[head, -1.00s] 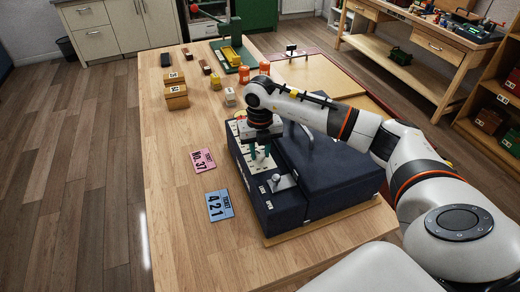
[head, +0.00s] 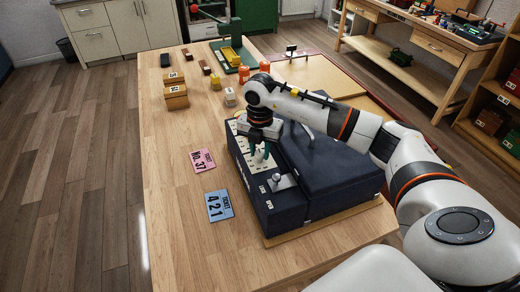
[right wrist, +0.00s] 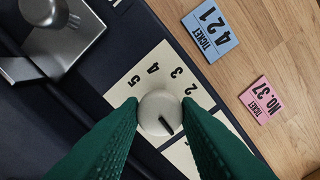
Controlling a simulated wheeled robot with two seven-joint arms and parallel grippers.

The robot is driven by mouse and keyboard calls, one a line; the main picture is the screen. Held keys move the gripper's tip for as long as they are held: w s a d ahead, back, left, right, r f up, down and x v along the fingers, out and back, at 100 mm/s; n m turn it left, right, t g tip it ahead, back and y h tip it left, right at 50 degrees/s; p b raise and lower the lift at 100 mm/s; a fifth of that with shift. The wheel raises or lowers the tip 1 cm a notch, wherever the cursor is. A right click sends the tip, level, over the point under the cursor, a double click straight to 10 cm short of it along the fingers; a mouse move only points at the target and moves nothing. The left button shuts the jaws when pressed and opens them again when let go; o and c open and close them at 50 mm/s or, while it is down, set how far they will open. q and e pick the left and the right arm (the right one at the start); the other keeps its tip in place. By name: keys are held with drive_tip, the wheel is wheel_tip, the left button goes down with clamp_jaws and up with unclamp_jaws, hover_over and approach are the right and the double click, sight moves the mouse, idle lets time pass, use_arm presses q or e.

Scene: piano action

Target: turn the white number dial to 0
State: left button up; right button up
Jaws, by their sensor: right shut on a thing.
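The white round number dial (right wrist: 158,108) sits on a pale plate (right wrist: 125,88) on the dark blue machine (head: 327,178). The figures 5, 4, 3 and 2 show around it in the right wrist view; the others are hidden behind my fingers. A dark pointer line on the dial runs toward the lower right of that view. My right gripper (right wrist: 160,117) is shut on the dial, with a green finger on each side. In the head view my right gripper (head: 259,154) points down at the machine's top and hides most of the dial. My left gripper is not in view.
A metal block with a round knob (right wrist: 45,12) stands beside the dial plate. A blue ticket 421 (head: 219,205) and a pink ticket No. 37 (head: 203,160) lie on the wooden table (head: 178,235). Small wooden blocks (head: 176,97) stand farther back. The table's front left is clear.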

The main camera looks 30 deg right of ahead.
sight(260, 153)
drive_tip(key=shift+r+m, duration=0.1)
drive_tip(key=shift+m, duration=0.5)
drive_tip(key=o, duration=1)
drive_tip(key=shift+c, duration=0.2)
wheel_tip(260, 153, up, 12)
drive_tip(key=b, duration=0.3)
